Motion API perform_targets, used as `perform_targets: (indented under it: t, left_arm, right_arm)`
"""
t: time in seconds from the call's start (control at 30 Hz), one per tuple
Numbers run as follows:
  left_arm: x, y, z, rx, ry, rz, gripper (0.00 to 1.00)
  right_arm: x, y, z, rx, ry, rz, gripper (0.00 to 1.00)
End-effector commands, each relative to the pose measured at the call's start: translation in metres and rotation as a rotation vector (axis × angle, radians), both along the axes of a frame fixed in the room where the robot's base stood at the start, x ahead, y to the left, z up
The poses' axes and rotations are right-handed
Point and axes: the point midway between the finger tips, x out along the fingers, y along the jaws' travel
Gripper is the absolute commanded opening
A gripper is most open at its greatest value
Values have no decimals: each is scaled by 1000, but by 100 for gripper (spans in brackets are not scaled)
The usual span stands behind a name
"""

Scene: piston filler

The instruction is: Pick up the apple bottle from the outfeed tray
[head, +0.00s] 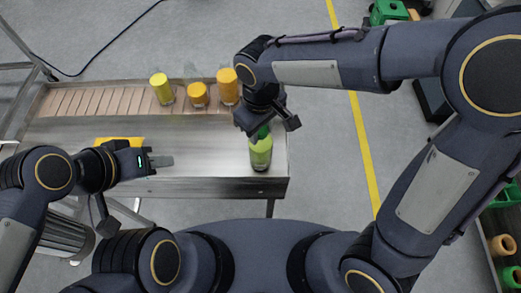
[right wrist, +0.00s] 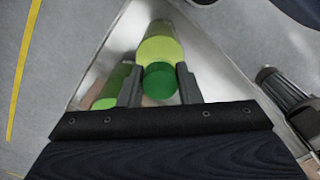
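The apple bottle (head: 261,153) is light green with a darker green cap. It stands upright near the right end of the steel outfeed tray (head: 205,166). In the right wrist view the cap (right wrist: 160,84) lies between the two fingers of my right gripper (right wrist: 160,86), which appear to touch it on both sides. In the head view my right gripper (head: 264,128) is over the top of the bottle, and its fingers are mostly hidden by the wrist. My left gripper (head: 163,161) is low over the tray, well left of the bottle; its finger gap is not clear.
A slatted conveyor (head: 110,101) runs along the tray's back. A yellow bottle (head: 161,88) and two orange-topped bottles (head: 197,95) (head: 228,86) stand there. A yellow patch (head: 120,142) lies by my left wrist. Floor right of the tray is clear.

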Motion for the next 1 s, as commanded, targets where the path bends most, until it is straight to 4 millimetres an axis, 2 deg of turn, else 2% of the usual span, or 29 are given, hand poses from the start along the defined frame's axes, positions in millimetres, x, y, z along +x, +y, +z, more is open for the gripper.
perform_targets:
  t: [0.03,0.2,0.7,1.0]
  left_arm:
    - [0,0,0,0,0,0,36]
    - [0,0,0,0,0,0,36]
    - [0,0,0,0,0,0,36]
    - [0,0,-1,0,0,0,36]
  right_arm:
    - [0,0,0,0,0,0,20]
    - [0,0,0,0,0,0,0]
    - [0,0,2,0,0,0,0]
    - [1,1,24,3,-3,0,0]
